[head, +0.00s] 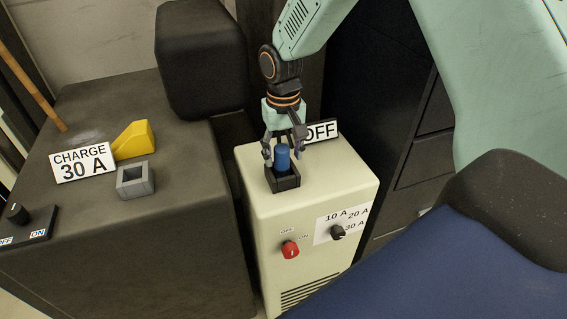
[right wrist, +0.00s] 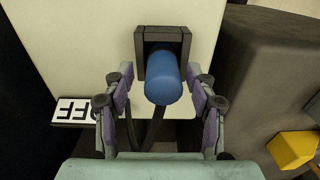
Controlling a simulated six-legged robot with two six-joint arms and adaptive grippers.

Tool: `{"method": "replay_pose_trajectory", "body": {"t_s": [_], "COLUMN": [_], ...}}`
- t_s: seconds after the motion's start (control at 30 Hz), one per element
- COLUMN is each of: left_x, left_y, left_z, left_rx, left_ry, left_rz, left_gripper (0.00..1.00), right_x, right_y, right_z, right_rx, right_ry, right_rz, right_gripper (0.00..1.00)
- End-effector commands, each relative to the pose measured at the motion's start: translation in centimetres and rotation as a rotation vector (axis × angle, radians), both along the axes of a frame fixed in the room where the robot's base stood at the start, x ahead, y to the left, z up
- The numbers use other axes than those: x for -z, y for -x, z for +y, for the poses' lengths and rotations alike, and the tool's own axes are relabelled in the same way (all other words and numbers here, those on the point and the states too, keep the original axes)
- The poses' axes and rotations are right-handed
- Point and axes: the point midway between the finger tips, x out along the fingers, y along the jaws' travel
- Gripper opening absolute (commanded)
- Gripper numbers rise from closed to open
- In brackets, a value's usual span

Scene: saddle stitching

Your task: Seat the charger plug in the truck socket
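The blue charger plug (head: 283,161) stands upright in a black square holder (head: 286,183) on top of the cream charger box. My right gripper (head: 283,147) is above it, fingers pointing down on either side. In the right wrist view the blue plug (right wrist: 163,84) lies between the spread fingers of my right gripper (right wrist: 161,80), with a gap on each side. The grey square socket (head: 135,181) sits on the dark truck body (head: 150,245) to the left, its opening facing up. My left gripper is out of view.
The cream charger box (head: 260,220) has a red knob (head: 290,249) and a black dial (head: 337,232). An OFF sign (head: 321,131) stands behind the holder. A yellow wedge (head: 134,140) and a CHARGE 30 A sign (head: 82,164) are near the socket. A dark gap separates box and truck.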

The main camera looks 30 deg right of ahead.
Motion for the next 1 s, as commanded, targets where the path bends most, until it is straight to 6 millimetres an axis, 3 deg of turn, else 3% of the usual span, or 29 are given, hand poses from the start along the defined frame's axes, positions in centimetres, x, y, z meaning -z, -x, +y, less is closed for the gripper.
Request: {"method": "replay_pose_trajectory", "body": {"t_s": [0.6,0.87,1.0], "left_x": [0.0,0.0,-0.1], "left_y": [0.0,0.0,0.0], "left_z": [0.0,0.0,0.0], "left_rx": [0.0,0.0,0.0], "left_ry": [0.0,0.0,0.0], "left_rz": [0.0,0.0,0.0], "left_gripper": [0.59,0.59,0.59], "right_x": [0.0,-0.2,-1.4], "right_y": [0.0,0.0,-0.1], "right_z": [0.0,0.0,0.0], "right_rx": [0.0,0.0,0.0], "right_ry": [0.0,0.0,0.0], "right_rz": [0.0,-0.002,-0.004], "right_gripper": [0.01,0.0,0.0]}}
